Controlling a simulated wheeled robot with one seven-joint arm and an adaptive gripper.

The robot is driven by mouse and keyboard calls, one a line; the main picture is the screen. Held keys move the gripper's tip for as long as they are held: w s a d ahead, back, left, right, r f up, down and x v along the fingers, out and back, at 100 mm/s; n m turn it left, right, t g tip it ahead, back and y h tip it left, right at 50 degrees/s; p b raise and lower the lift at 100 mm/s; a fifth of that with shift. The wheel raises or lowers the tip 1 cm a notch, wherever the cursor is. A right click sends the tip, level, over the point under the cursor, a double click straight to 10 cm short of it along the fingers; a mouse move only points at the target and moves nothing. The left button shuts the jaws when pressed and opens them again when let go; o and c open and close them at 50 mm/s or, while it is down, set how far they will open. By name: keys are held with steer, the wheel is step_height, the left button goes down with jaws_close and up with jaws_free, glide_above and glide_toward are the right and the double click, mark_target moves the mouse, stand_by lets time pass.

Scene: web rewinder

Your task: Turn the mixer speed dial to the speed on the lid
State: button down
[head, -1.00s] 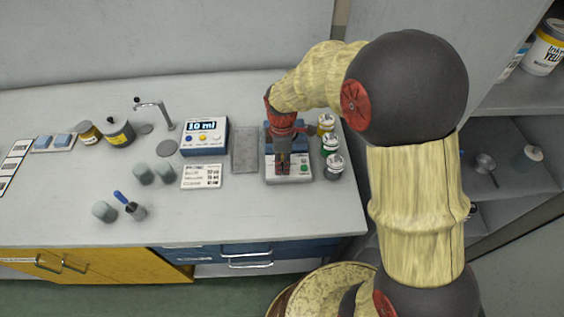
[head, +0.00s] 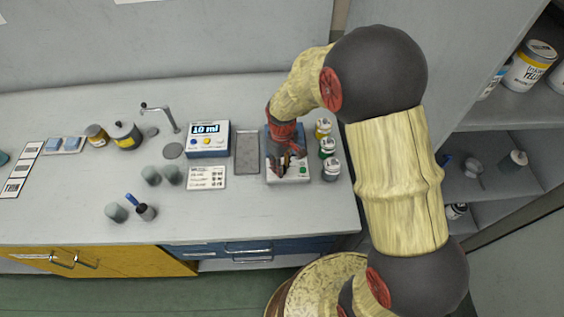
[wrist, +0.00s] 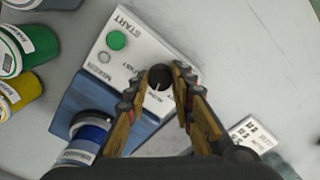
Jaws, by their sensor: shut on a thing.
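The mixer (head: 276,176) has a white front panel with a green START button, and it shows close up in the wrist view (wrist: 113,60). The black speed dial (wrist: 158,77) sits on this panel with a pale pointer mark. My gripper (wrist: 157,84) is shut on the dial, one finger on each side; it also shows over the mixer in the head view (head: 287,164). A blue-banded jar (wrist: 88,138) stands at the mixer's blue part. The dial's scale is partly hidden by the fingers, and I cannot read any speed on a lid.
Green (wrist: 22,48) and yellow (wrist: 17,92) jars stand close beside the mixer. A grey tray (head: 247,153), a label card (head: 206,177) and a "10 ml" dispenser (head: 208,153) lie to the left in the head view. The counter front is mostly clear.

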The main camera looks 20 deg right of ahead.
steer(key=m+p, duration=0.2)
steer(key=m, duration=0.2)
steer(key=shift+r+m, duration=0.1)
steer(key=shift+m, duration=0.2)
steer(key=shift+m+p, duration=0.65)
steer(key=shift+m, duration=1.05)
steer(key=c, duration=1.5)
jaws_free()
step_height(320, 180, up, 12)
